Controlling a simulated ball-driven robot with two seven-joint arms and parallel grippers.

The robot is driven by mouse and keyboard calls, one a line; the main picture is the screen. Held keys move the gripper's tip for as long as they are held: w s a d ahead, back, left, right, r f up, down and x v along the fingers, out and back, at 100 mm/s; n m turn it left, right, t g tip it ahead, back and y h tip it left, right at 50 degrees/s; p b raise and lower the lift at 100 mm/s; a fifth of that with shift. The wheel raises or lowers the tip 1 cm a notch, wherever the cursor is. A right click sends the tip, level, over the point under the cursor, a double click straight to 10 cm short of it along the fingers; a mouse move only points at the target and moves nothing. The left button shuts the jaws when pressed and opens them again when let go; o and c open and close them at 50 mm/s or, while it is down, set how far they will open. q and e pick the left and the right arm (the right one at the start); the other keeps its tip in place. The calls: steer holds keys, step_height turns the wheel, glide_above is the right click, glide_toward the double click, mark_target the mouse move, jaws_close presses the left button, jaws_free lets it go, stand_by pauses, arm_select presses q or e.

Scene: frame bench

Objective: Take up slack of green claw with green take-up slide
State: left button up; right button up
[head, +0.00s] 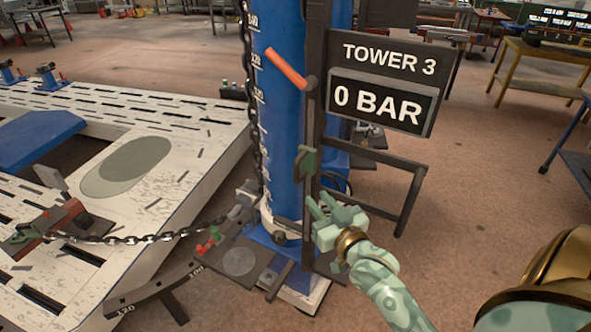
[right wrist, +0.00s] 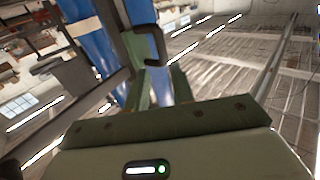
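The green take-up slide (head: 307,166) sits on a dark upright rail at the front of the blue tower. My right gripper (head: 318,201) is just below it, fingers pointing up toward it, and does not appear to touch it. In the right wrist view its two fingers (right wrist: 160,74) stand apart with nothing seen between them. A chain (head: 135,239) runs from a red clamp (head: 62,217) on the bench to the tower's foot. My left gripper is not in view.
The blue tower (head: 281,130) carries a height scale, a hanging chain (head: 250,90) and an orange lever (head: 286,68). A sign (head: 385,95) reads TOWER 3, 0 BAR. The slotted white bench (head: 190,150) fills the left. Open floor lies to the right.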

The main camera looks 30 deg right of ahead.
mark_target(298, 176)
steer(key=w, duration=0.9)
steer(key=w+d, duration=0.1)
steer(key=w, duration=0.3)
steer(key=shift+w, duration=0.35)
jaws_close()
steer(key=shift+f+b, duration=0.1)
steer(key=shift+b, duration=0.2)
